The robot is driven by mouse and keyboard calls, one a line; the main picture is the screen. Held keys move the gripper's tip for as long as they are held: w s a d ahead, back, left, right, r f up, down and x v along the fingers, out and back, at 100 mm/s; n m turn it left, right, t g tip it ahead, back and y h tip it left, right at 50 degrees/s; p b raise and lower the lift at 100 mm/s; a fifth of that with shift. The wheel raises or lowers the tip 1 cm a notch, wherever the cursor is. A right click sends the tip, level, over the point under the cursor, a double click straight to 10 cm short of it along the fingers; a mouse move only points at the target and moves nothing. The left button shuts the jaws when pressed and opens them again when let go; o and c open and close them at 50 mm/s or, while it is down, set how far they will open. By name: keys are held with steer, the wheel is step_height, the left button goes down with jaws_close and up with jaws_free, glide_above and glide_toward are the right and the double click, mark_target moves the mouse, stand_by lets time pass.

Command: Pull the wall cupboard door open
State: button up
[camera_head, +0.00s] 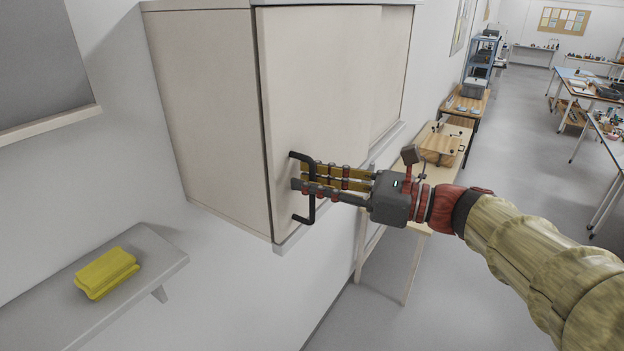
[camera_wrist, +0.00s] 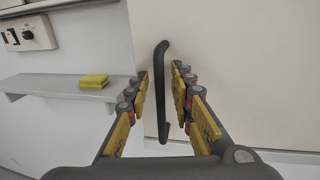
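The wall cupboard (camera_head: 205,100) hangs on the left wall. Its near door (camera_head: 310,90) looks shut or almost shut, with a thin dark line along its left edge. A black bar handle (camera_head: 310,208) stands upright low on this door; it also shows in the wrist view (camera_wrist: 161,90). My gripper (camera_head: 298,183) is at the handle, its fingers pointing at the door. In the wrist view my gripper (camera_wrist: 162,90) has its fingers apart, one on each side of the handle. A gap shows between the handle and each finger.
A grey shelf (camera_head: 150,262) below left of the cupboard holds a folded yellow cloth (camera_head: 106,272). A wooden table (camera_head: 440,170) with a wooden box stands beyond my arm. Grey floor (camera_head: 500,140) lies open to the right.

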steer(key=shift+c, duration=1.2)
jaws_close()
